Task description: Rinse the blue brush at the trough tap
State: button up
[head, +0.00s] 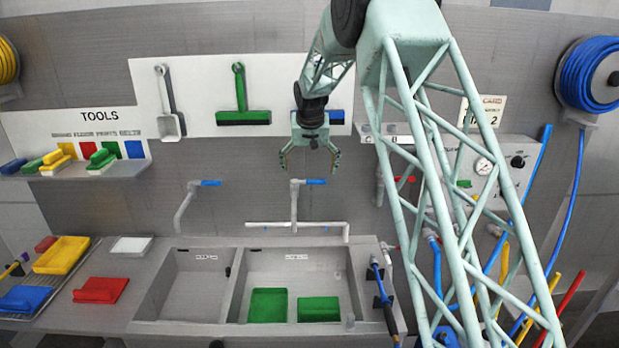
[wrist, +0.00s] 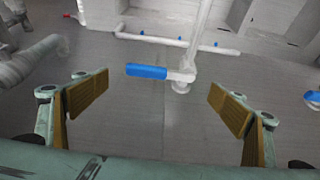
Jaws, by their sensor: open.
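My gripper (head: 310,168) is open and empty, in front of the wall above the trough. In the wrist view its two tan finger pads (wrist: 158,102) stand wide apart. A grey tap with a blue lever (head: 314,182) is just below it over the right basin; this lever (wrist: 147,71) shows between the fingers in the wrist view, untouched. A second blue-lever tap (head: 186,205) is over the left basin. Blue brush-like pieces are on the left rack (head: 25,299), the tool shelf (head: 13,166) and the wall board, the last (head: 337,117) partly behind my arm. I cannot tell which is the brush meant.
The trough's right basin (head: 250,268) holds two green blocks (head: 268,304); the left basin (head: 190,285) looks empty. A red piece (head: 100,290) and a yellow tray (head: 62,255) lie at left. A white pipe (head: 270,225) runs behind the trough. Hoses and a gauge panel crowd the right.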

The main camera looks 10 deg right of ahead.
aim_at(310, 180)
jog(key=shift+p+x, duration=0.3)
jog(key=shift+x, duration=1.95)
jog(key=c, duration=1.2)
jog(key=shift+o, duration=0.2)
jog(key=shift+d, duration=0.1)
